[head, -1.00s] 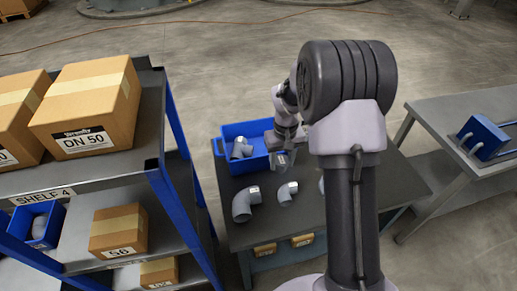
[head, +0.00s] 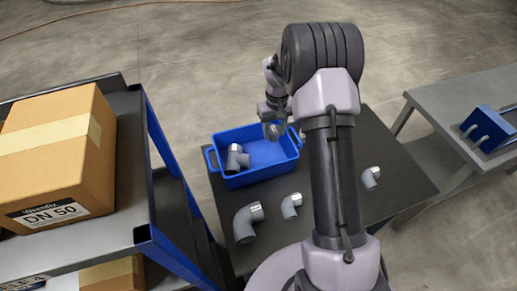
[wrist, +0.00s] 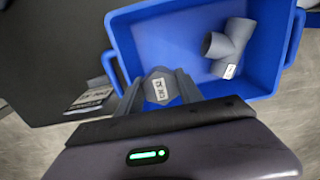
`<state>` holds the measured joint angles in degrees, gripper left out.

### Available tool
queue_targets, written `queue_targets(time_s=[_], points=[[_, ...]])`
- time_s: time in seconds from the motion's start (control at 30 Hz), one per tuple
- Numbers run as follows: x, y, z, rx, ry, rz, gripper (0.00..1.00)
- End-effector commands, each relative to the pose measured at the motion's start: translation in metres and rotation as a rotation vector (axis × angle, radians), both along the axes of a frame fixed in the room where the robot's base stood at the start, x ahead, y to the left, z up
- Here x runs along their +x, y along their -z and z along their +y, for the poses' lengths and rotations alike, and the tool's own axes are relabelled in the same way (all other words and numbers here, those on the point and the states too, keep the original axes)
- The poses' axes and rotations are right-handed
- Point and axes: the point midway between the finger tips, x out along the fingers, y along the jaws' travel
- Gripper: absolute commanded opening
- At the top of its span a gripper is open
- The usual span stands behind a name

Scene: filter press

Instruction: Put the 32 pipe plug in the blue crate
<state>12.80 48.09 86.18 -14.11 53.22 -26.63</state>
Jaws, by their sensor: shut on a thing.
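My gripper (head: 274,128) is shut on a small grey plug (wrist: 160,87) with a white label; the label's print is too small to read surely. In the wrist view the plug sits between the two grey fingers, at the near wall of the blue crate (wrist: 122,45). In the head view the gripper and plug are at the right far part of the blue crate (head: 228,181), seemingly above its rim. A grey tee fitting (wrist: 229,45) lies inside the crate, and it also shows in the head view (head: 236,158). The crate's remaining floor is bare.
A shelf rack with a cardboard box (head: 60,150) is at left. A grey bench (head: 440,103) with a blue device (head: 489,130) is at right.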

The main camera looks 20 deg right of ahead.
Motion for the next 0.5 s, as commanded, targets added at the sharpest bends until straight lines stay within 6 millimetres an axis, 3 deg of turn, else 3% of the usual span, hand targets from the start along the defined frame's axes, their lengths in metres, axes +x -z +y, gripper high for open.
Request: queue_targets(time_s=[0.1,0.33,0.5], points=[[-0.001,0.033,0.000,0.002,0.000,0.004,0.00],[-0.001,0.081,0.000,0.001,0.000,0.004,0.00],[0.000,0.086,0.000,0.000,0.000,0.000,0.00]])
